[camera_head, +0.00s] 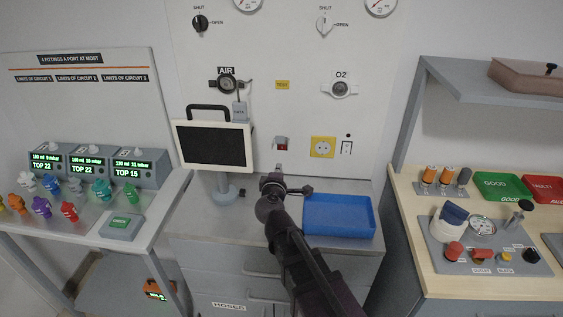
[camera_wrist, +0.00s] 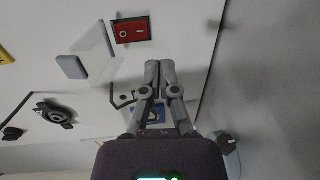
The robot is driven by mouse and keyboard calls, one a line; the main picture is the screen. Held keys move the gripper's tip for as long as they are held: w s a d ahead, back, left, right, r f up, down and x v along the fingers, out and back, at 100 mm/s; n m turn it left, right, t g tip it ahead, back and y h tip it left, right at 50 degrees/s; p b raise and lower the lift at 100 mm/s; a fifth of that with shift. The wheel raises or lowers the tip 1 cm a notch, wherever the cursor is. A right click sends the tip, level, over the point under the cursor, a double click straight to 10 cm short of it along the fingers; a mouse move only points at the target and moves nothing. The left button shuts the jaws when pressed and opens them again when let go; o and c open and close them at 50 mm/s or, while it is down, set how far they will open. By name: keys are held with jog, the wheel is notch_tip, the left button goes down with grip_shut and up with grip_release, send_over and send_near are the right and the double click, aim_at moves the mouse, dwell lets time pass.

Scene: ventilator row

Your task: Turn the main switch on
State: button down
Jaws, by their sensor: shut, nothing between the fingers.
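The main switch, a red rocker (camera_head: 282,146) with white marks, sits on the wall panel left of the yellow socket. It shows unobstructed near the top of the wrist view (camera_wrist: 132,31). A pale, see-through flap with a grey end (camera_wrist: 90,55) stands beside it, looking like a cover swung away from the rocker. My gripper (camera_head: 279,168) is just below the switch in the head view, apart from it. In the wrist view its fingers (camera_wrist: 152,68) are together and empty, pointing toward the wall. I cannot tell which way the rocker is tipped.
A monitor (camera_head: 213,145) stands close on the left. A yellow socket (camera_head: 322,148) is right of the switch, and a blue tray (camera_head: 340,216) lies on the counter to the right. The AIR outlet (camera_head: 227,85) with a hanging tag (camera_head: 240,109) is above left.

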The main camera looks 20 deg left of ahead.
jog(key=shift+f+b+v, duration=0.1)
jog(key=shift+f+v, duration=0.15)
jog(key=shift+v, duration=0.75)
jog(key=shift+f+b+v, duration=0.1)
jog(key=shift+f+v, duration=0.1)
jog(key=shift+v, duration=0.85)
jog(key=shift+f+b+v, duration=0.1)
jog(key=shift+f+v, duration=0.15)
jog(key=shift+v, duration=0.75)
jog(key=shift+s, duration=0.15)
